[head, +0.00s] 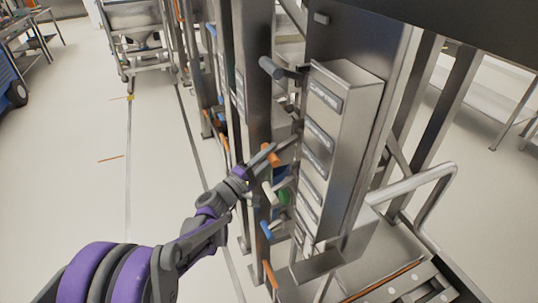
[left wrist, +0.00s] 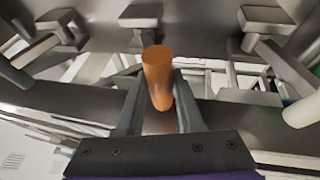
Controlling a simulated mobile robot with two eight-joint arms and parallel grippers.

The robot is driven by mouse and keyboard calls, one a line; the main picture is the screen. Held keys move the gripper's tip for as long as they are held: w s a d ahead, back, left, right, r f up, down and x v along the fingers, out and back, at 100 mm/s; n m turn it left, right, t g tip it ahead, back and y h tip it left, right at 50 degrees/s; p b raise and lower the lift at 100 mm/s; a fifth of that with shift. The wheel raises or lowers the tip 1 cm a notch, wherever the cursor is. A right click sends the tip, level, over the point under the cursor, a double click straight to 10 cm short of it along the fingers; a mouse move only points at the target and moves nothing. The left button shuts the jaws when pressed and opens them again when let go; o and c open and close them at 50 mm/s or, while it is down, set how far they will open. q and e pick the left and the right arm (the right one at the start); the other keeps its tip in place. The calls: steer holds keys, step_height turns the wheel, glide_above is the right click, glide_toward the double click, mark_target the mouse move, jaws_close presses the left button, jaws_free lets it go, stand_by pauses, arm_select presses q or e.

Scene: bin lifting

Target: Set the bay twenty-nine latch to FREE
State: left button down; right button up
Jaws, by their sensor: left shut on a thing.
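A tall metal latch box (head: 345,120) has a column of label plates (head: 318,134) too small to read. Lever handles stick out from its left side. My left gripper (head: 270,150) is shut on an orange latch handle (head: 271,157). In the left wrist view the orange handle (left wrist: 158,75) stands between the two fingers, its round end toward the camera. I cannot tell which bay this latch belongs to or how it is set. My right gripper is in neither view.
Close below the held handle are a white handle (head: 269,194), a green handle (head: 284,196) and a blue handle (head: 266,229). A dark grey handle (head: 270,68) is above. A bent metal rail (head: 425,185) stands right of the box. The floor at left is open.

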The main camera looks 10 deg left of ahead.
arm_select(q)
steer(key=shift+d+f, duration=0.1)
steer(key=c, duration=0.8)
jaws_free()
steer(key=shift+c, duration=0.2)
steer(key=shift+o, duration=1.3)
steer(key=shift+w+d, duration=0.1)
steer(key=b+v, duration=0.1)
steer(key=v, duration=1)
